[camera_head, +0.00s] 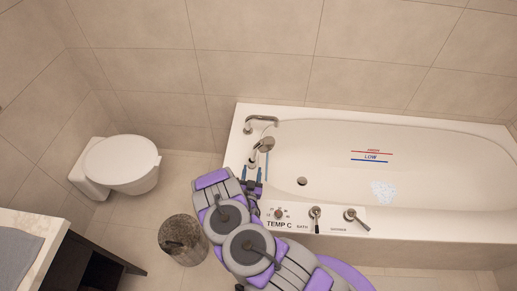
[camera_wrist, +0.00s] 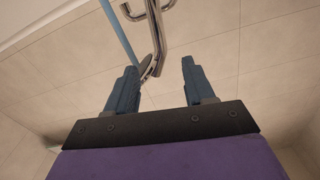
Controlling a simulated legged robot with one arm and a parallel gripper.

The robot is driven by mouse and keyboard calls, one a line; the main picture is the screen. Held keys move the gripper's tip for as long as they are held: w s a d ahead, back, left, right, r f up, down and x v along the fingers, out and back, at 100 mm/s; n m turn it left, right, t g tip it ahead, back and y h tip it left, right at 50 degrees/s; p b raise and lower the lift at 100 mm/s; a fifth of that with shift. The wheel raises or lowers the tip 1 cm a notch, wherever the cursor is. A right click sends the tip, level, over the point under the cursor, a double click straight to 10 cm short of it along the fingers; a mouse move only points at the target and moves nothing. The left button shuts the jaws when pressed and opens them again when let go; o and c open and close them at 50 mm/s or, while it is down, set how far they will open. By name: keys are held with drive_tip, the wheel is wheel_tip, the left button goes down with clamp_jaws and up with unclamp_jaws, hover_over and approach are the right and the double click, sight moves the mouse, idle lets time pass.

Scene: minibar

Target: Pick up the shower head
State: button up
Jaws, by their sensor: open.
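The shower head (camera_head: 266,144) is chrome with a round head. It is at the left end of the bathtub, just below the curved spout, with its handle angled down toward my gripper (camera_head: 253,180). My gripper is at the tub's left rim, close to the lower end of that handle. In the wrist view my gripper (camera_wrist: 160,68) has its two blue-grey fingers apart. A chrome rod (camera_wrist: 157,32) comes down from the top between the fingers, with a dark rounded piece near the left finger. I cannot tell whether they touch.
The bathtub (camera_head: 420,240) has a chrome spout (camera_head: 262,119) at the back left and knobs with levers (camera_head: 316,213) on the front rim. A toilet (camera_head: 122,162) stands at the left. A grey-brown cylindrical bin (camera_head: 182,238) is beside my arm. A counter (camera_head: 28,236) fills the lower left.

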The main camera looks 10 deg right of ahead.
sight(255, 152)
drive_tip(key=x, duration=0.8)
drive_tip(key=shift+w+b, duration=0.3)
drive_tip(key=shift+b, duration=0.05)
drive_tip(key=shift+b+x, duration=0.75)
drive_tip(key=shift+x, duration=1.8)
drive_tip(key=shift+d, duration=0.1)
drive_tip(key=shift+c, duration=0.5)
clamp_jaws()
